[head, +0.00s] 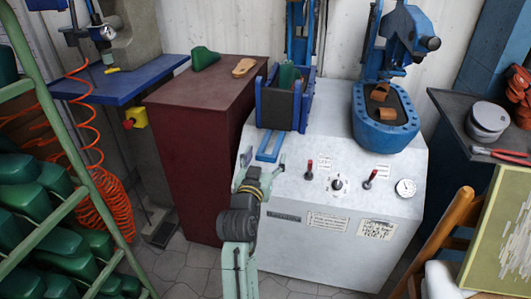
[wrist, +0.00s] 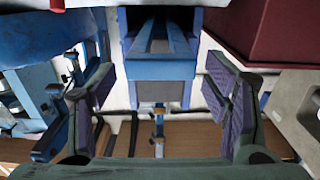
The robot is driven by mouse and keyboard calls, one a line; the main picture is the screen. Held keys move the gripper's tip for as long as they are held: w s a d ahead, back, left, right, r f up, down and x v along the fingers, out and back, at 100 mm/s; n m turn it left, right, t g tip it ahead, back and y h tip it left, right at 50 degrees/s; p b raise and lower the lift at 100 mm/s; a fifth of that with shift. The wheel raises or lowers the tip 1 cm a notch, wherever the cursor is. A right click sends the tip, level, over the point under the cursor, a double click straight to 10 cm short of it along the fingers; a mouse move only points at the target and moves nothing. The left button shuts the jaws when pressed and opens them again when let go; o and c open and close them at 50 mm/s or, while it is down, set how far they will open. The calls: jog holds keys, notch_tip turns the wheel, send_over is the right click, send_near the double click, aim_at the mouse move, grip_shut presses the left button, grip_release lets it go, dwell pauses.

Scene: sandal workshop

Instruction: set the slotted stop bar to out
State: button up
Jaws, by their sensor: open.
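The slotted stop bar (head: 270,146) is a flat blue bar with a long slot, at the left edge of the white machine's top, in front of a blue-framed box. In the wrist view, a blue slotted bar (wrist: 160,66) shows at the upper middle, its near end facing me. My gripper (head: 262,161) is just in front of the bar in the head view. In the wrist view my gripper (wrist: 160,92) is open, its purple-padded fingers one on each side of the bar's near end, with gaps between. Contact does not show.
The white machine (head: 330,250) carries red-handled levers (head: 309,170), a gauge (head: 405,187) and a blue press (head: 385,118). A dark red cabinet (head: 195,165) stands close on the left. A green rack (head: 75,205) of green lasts is at far left, a wooden chair (head: 437,240) at right.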

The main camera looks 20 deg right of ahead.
jog(key=shift+w+d, duration=0.4)
jog(key=shift+w, duration=0.15)
jog(key=shift+c, duration=0.5)
